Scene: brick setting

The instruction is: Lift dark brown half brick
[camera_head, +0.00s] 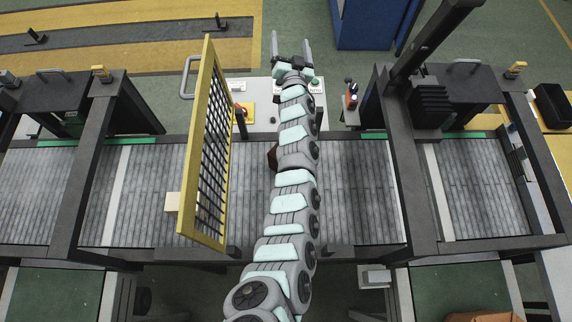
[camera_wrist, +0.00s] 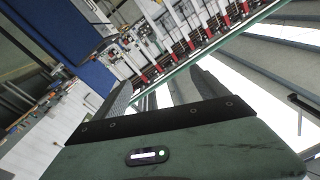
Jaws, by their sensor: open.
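A dark brown piece (camera_head: 272,157), which looks like the half brick, lies on the grey slatted conveyor in the head view. My arm hides much of it, so its full shape cannot be told. My gripper (camera_head: 291,44) is at the far end of the outstretched arm, beyond the conveyor and well away from the brown piece. Its two fingers are spread apart with nothing between them. In the wrist view the gripper (camera_wrist: 162,88) points up across the hall, and no brick shows there.
A yellow-framed mesh panel (camera_head: 218,150) stands across the conveyor left of my arm. A pale block (camera_head: 172,201) lies beside it. Dark frames (camera_head: 408,165) span the conveyor on both sides. A control panel (camera_head: 256,112) with buttons lies behind it. A blue cabinet (camera_head: 368,24) stands further back.

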